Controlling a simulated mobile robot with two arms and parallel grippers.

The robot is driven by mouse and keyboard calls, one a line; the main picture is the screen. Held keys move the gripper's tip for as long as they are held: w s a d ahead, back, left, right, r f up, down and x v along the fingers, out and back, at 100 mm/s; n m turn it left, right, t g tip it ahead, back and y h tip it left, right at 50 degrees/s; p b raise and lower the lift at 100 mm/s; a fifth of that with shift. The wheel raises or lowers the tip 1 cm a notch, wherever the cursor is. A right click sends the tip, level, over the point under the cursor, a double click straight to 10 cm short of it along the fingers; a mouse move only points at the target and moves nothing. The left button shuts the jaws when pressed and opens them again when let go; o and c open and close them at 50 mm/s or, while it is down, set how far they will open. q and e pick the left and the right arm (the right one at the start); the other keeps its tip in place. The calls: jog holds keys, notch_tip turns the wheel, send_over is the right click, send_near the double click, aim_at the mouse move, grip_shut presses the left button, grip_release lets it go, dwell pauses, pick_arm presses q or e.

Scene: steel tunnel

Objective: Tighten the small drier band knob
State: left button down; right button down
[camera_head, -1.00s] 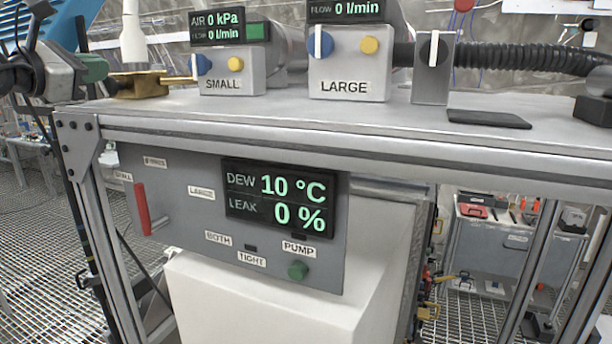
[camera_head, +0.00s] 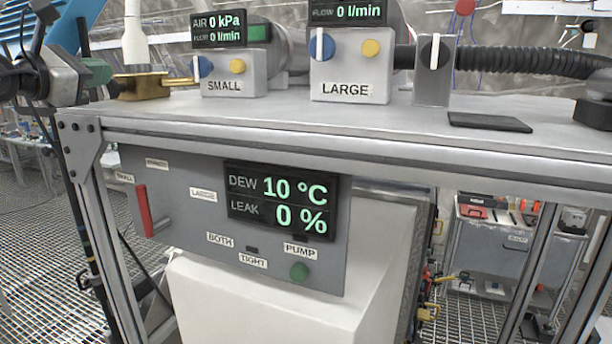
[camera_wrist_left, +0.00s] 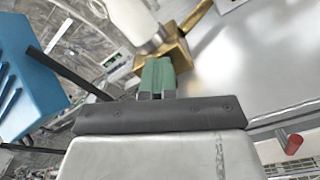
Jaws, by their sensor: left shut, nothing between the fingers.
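My left gripper (camera_head: 97,72) is at the far left, over the left end of the steel bench top. Its green fingers are closed with nothing between them; they also show in the left wrist view (camera_wrist_left: 157,78). Just beyond the fingertips is a brass fitting (camera_head: 140,86) with an arm reaching right, below a white tube (camera_head: 134,38). In the left wrist view the fingers overlap the brass fitting (camera_wrist_left: 180,52), so I cannot tell whether they touch it. I cannot make out a separate band knob. The right gripper does not show.
Valve boxes marked SMALL (camera_head: 234,84) and LARGE (camera_head: 350,75) stand on the bench top (camera_head: 300,112). A black hose (camera_head: 510,57) runs right. Below are a panel display reading 10 °C and 0 % (camera_head: 280,202) and a red handle (camera_head: 144,210). The bench top's front is mostly clear.

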pick_arm(q)
jog(key=shift+s+r+b, duration=0.1)
jog(key=shift+s+b, duration=0.05)
jog(key=shift+b, duration=0.15)
jog(key=shift+s+d+b, duration=0.1)
jog(key=shift+s+b, duration=0.35)
jog(key=shift+b, duration=0.05)
jog(key=b+v, duration=0.1)
jog(key=v, duration=0.2)
jog(key=shift+s, duration=0.3)
